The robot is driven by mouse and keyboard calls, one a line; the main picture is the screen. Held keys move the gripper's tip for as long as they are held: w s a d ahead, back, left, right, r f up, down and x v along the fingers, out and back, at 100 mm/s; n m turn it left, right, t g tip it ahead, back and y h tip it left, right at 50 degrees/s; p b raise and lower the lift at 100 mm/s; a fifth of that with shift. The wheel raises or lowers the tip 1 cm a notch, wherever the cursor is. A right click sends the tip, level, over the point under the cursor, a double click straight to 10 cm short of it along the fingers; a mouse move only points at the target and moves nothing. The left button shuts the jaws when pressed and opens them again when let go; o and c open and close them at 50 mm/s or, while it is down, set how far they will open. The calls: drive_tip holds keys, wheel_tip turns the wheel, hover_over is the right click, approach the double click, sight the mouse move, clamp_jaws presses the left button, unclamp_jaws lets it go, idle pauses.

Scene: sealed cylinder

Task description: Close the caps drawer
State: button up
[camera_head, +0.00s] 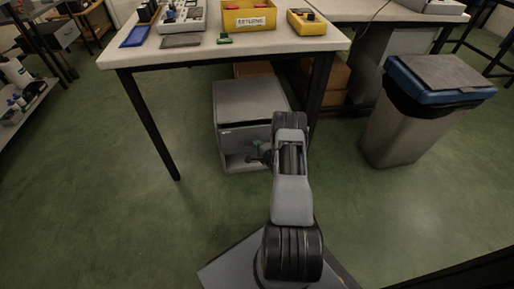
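A grey cabinet (248,97) stands on the floor under the table. Its front faces me, with a dark slot near the top of the front (238,127). Low on the front, a pale drawer or open compartment (236,163) shows a light rim. I cannot tell how far it stands out, and no caps label is readable. My arm reaches forward over the cabinet's right side and hides part of its front. My gripper (258,152) is small and dark, in front of the lower opening, beside a small green thing (258,143). Whether it touches the drawer is unclear.
The table (285,43) has black legs and bears a yellow RETURNS bin (249,20), a yellow tray (313,22) and a blue tray (135,37). A blue-lidded bin (405,125) stands right. Cardboard boxes (333,78) are behind. Green floor is clear at left.

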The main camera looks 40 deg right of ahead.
sight(256, 138)
drive_tip(key=shift+w, duration=0.1)
clamp_jaws()
idle(0.3)
drive_tip(key=w, duration=0.1)
drive_tip(key=w+d+b, duration=0.2)
drive_tip(key=w, duration=0.1)
drive_tip(key=shift+a+r, duration=0.1)
unclamp_jaws()
drive_tip(key=shift+w, duration=0.1)
drive_tip(key=s+r+p, duration=0.2)
drive_tip(key=s+p, duration=0.3)
drive_tip(key=s, duration=0.9)
drive_tip(key=shift+a+r, duration=0.15)
drive_tip(key=shift+a, duration=0.15)
